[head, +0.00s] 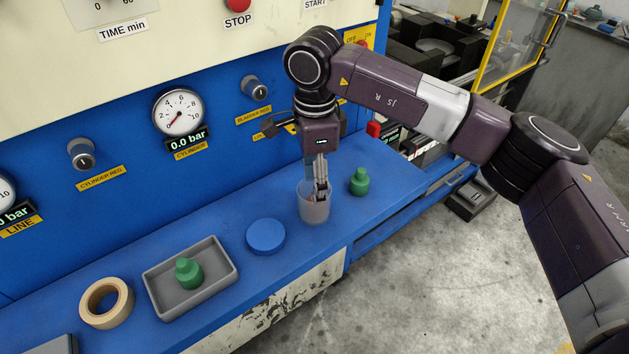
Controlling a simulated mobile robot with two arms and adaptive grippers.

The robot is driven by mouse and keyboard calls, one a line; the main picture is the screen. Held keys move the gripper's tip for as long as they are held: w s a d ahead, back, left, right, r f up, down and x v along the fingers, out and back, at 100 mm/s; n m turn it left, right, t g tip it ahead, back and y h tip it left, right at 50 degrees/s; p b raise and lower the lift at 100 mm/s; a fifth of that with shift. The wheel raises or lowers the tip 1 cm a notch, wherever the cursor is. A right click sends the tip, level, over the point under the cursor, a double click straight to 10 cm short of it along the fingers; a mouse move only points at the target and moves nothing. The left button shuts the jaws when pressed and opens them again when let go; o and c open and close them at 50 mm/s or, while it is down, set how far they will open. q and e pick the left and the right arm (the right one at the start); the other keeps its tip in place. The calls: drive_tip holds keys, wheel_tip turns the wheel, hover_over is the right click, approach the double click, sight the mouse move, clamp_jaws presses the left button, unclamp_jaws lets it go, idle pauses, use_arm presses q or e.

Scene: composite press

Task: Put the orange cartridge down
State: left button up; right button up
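My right gripper (321,197) points straight down, with its fingertips inside a translucent grey cup (315,213) on the blue ledge. A small trace of orange (310,199) shows beside the fingertips within the cup; it may be the orange cartridge, but the cup wall and fingers hide most of it. I cannot tell whether the fingers are closed on it. My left gripper is not in view.
The panel with gauges (178,112) rises behind.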

drive_tip(key=shift+f, duration=0.15)
drive_tip(key=shift+r+p, duration=0.35)
drive_tip(key=shift+p, duration=0.1)
drive_tip(key=shift+r+p, duration=0.4)
drive_tip(key=shift+p, duration=0.05)
wheel_tip(320, 180, up, 12)
drive_tip(key=b, duration=0.3)
drive_tip(key=shift+w, duration=0.1)
